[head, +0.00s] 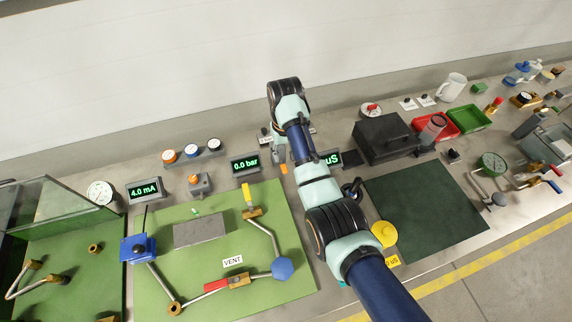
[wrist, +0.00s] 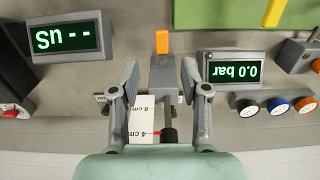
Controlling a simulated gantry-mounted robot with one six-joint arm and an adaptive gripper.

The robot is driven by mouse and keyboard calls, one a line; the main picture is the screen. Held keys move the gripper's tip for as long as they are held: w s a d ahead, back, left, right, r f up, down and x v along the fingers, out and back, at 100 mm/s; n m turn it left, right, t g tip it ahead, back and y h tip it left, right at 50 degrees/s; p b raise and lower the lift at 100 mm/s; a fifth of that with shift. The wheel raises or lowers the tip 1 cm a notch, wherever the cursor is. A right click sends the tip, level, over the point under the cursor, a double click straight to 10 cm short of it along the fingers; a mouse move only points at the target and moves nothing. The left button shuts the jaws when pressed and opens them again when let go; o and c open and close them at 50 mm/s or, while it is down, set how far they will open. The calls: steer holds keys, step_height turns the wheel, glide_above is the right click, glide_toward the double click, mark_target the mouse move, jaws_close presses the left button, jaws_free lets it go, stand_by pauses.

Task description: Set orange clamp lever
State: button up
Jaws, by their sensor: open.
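The orange clamp lever (wrist: 162,42) stands out from a grey clamp block (wrist: 161,72) in the wrist view. In the head view the orange lever (head: 283,168) is a small patch beside my arm. My gripper (wrist: 160,78) is open, with one finger on each side of the grey block and the orange tip beyond the fingertips. I cannot tell whether the fingers touch the block. A white scale (wrist: 145,118) marked in cm and a dark rod (wrist: 170,125) lie between the fingers. In the head view my gripper (head: 279,154) is mostly hidden by my arm.
A 0.0 bar display (head: 245,164) and another display (head: 330,159) flank the clamp. The green board (head: 180,270) with pipes and a yellow-handled valve (head: 249,200) lies in front. A black box (head: 385,138) stands right. The dark mat (head: 425,210) is clear.

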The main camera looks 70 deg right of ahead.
mark_target(284, 169)
step_height(284, 169, down, 8)
steer(key=shift+w+a+f+b, duration=0.1)
steer(key=shift+b, duration=0.8)
jaws_close()
